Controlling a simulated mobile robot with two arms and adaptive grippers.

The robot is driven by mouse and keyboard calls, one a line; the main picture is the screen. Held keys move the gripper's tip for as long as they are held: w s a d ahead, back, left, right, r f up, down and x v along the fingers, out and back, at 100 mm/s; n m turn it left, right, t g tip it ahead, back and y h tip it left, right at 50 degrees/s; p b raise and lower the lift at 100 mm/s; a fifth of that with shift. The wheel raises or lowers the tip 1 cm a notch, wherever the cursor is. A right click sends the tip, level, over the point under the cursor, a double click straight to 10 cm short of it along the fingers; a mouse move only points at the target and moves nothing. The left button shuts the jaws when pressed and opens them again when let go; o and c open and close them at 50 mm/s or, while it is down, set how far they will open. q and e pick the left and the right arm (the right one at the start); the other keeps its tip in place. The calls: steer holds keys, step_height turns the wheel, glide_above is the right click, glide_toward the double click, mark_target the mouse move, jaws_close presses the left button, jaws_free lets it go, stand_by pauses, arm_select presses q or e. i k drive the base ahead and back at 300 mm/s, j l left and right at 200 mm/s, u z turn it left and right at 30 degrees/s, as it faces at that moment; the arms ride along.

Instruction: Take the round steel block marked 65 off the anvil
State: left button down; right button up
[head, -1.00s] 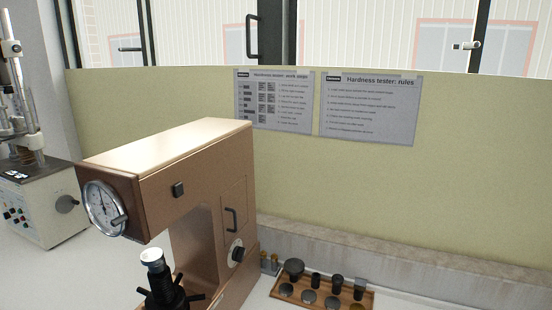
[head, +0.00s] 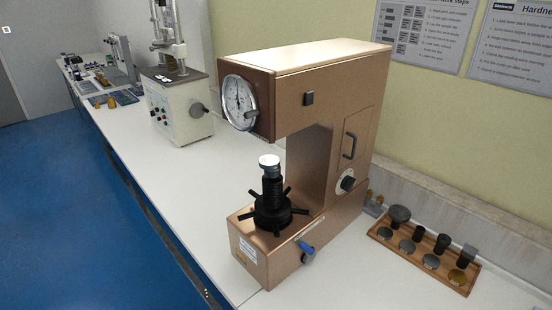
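A copper-coloured hardness tester (head: 330,120) with a round dial (head: 239,102) stands on the white bench. Its black spindle with a spoked handwheel (head: 272,205) rises from the base under the overhanging head. A pale round disc (head: 269,161) sits on top of the spindle, at the anvil; no marking on it can be read, and I cannot tell block from anvil. There is a gap between the disc and the head above. Neither of my grippers is in view.
A wooden tray (head: 384,236) with several round blocks and dark anvils stands right of the tester. A second, white tester (head: 180,105) stands further back. The bench (head: 165,180) between is clear; blue floor lies left.

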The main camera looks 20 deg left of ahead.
mark_target(264, 162)
steer(key=i+j+z, duration=0.2)
steer(key=j, duration=0.7)
steer(key=i+j+z, duration=0.2)
steer(key=j, duration=0.75)
steer(key=j+z, duration=0.15)
steer(key=j, duration=0.75)
